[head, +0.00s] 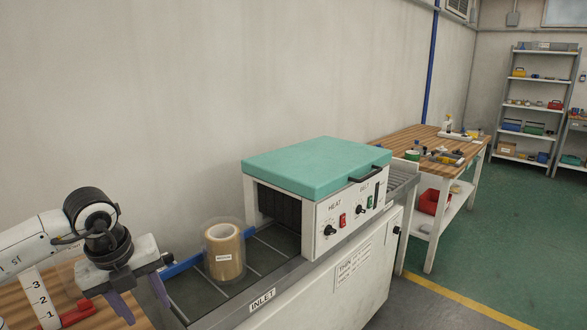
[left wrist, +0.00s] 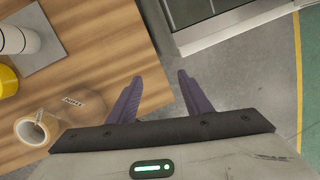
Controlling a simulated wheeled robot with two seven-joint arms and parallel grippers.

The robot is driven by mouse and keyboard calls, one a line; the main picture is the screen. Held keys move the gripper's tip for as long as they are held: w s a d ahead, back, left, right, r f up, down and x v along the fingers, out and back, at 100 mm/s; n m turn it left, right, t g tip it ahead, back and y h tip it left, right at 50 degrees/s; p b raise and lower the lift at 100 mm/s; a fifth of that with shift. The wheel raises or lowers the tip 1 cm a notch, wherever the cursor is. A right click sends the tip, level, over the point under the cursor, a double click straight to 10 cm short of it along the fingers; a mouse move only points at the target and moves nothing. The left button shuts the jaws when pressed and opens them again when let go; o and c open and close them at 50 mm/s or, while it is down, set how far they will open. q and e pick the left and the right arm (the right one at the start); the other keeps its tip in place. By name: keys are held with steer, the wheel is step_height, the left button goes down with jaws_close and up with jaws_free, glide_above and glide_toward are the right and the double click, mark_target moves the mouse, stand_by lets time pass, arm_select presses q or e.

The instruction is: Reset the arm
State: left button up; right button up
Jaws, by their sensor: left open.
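My left gripper (head: 143,301) is at the lower left in the head view, with its two purple fingers apart and pointing down. It is empty, above the edge of the wooden table (head: 15,300) and left of the heating machine's inlet. In the left wrist view the open fingers (left wrist: 160,78) have nothing between them. A tan tape roll (head: 224,256) with a white label stands on the inlet conveyor (head: 262,258), apart from the gripper. My right gripper is not in view.
The machine with a teal lid (head: 318,163) stands right of the roll. A workbench (head: 420,140) and shelf (head: 540,105) are behind. In the left wrist view a tape roll (left wrist: 34,130) and white cylinders (left wrist: 20,40) are on the wooden table (left wrist: 95,50).

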arm_select(q)
steer(key=s+d+f+m+g+h+b, duration=0.1)
steer(key=s+d+f+h, duration=0.15)
steer(key=d, duration=0.45)
steer(key=s+d+f+m+h, duration=0.1)
steer(key=d+f+h, duration=0.1)
steer(key=d+f, duration=0.3)
steer(key=s+d+r+n+t+h+b, duration=0.1)
steer(key=s+d+r+n+h+b, duration=0.15)
steer(key=d+h, duration=0.65)
steer(key=s+d+r+n+t+h+b, duration=0.15)
steer(key=s+d+h, duration=0.25)
steer(key=d, duration=0.9)
steer(key=w+a+f+n+t+y+b, duration=0.25)
steer(key=a+f+n+t+y, duration=0.85)
steer(key=n, duration=0.6)
steer(key=s+a+f+n+g+y, duration=0.2)
steer(key=s+a+f+n+g, duration=0.1)
steer(key=s+f, duration=0.5)
steer(key=s+a+f+n+g+y+b, duration=0.1)
steer(key=s+a+f+n+g+y, duration=0.1)
steer(key=s+f, duration=0.6)
step_height(320, 180, down, 7)
steer(key=shift+a+r+n+g, duration=0.1)
steer(key=shift+a+n+g, duration=0.65)
steer(key=shift+n, duration=0.35)
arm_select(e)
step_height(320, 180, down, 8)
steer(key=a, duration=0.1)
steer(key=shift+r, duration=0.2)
